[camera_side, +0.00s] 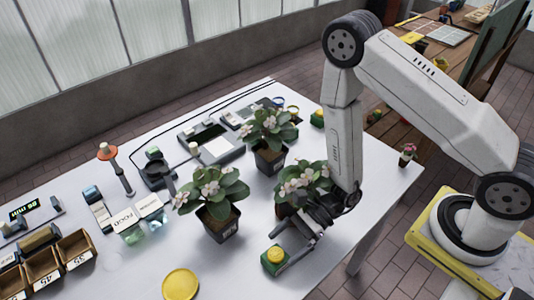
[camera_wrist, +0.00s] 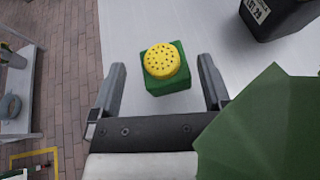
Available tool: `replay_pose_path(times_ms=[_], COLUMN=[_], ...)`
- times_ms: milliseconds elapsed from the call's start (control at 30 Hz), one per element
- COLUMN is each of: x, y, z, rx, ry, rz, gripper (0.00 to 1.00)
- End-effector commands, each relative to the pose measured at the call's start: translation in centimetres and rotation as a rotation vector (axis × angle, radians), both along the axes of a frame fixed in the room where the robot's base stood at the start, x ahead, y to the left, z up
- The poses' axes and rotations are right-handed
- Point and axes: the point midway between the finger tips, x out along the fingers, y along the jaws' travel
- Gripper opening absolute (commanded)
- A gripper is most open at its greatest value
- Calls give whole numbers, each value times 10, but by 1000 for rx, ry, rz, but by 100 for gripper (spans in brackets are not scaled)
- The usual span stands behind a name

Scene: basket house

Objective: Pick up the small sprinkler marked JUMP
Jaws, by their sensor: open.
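A small sprinkler with a green block body and a round, yellow, perforated top (camera_wrist: 166,66) stands upright on the white table. It also shows near the table's front edge in the side view (camera_side: 275,260). No JUMP marking is readable on it in either view. My gripper (camera_wrist: 162,64) is open and empty, with one finger on each side of the sprinkler in the wrist picture. In the side view my gripper (camera_side: 287,247) is low, close to the sprinkler. I cannot tell how far the fingers reach down around it.
A potted plant (camera_side: 301,183) stands right beside my gripper, and a green leaf (camera_wrist: 262,130) covers the wrist view's lower right. Another potted plant (camera_side: 219,205) stands to the left. A yellow disc (camera_side: 181,284) lies at the front. A similar green and yellow block (camera_side: 318,117) is farther back.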

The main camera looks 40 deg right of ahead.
Motion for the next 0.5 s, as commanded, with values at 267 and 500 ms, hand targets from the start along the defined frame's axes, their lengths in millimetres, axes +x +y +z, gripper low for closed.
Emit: replay_pose_path(times_ms=[267,500], x=[1,3], y=[13,26], z=[-18,-23], rx=[-1,-2], ry=[0,1], rz=[6,2], gripper=[100,100])
